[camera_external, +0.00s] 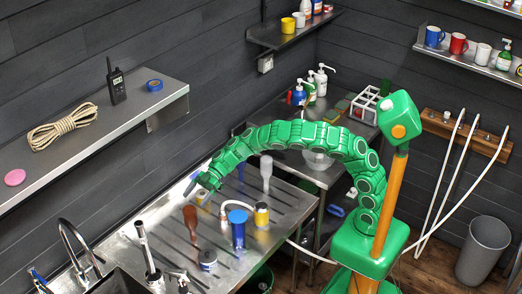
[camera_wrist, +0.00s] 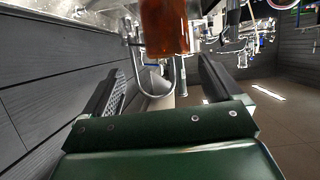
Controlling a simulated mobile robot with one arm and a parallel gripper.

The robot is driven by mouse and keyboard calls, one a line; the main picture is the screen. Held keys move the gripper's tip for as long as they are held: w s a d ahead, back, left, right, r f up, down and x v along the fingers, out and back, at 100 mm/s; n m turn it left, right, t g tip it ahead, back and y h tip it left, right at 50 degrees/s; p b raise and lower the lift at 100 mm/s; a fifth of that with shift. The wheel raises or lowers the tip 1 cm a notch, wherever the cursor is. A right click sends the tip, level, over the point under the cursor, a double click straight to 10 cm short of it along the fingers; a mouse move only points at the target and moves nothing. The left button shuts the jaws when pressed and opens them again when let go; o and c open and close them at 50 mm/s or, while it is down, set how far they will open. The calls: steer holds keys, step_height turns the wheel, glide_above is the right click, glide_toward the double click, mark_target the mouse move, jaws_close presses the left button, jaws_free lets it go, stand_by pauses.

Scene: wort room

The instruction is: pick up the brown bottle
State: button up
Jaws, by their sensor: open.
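The brown bottle (camera_external: 190,216) stands on the grooved steel drainboard in the external view, its wider part up and a narrow part below. In the wrist view the brown bottle (camera_wrist: 166,26) is large at the top centre, cut off by the frame edge. My gripper (camera_external: 190,188) is above the drainboard, close to the bottle's top and slightly above it. In the wrist view my gripper (camera_wrist: 160,72) has its two dark fingers spread wide, with nothing between them. The bottle appears beyond the fingertips, roughly centred between them.
A clear bottle (camera_external: 266,172) stands behind. A tap (camera_external: 148,250) and sink are in front. A wall shelf (camera_external: 130,130) overhangs the left side.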

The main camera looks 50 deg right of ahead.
mark_target(185, 217)
steer(key=shift+s+a+f, duration=0.45)
steer(key=shift+s+f, duration=0.05)
steer(key=shift+s, duration=0.05)
steer(key=shift+x, duration=3.7)
steer(key=shift+f, duration=0.1)
steer(key=shift+d, duration=0.1)
steer(key=c, duration=1.6)
steer(key=shift+o, duration=0.2)
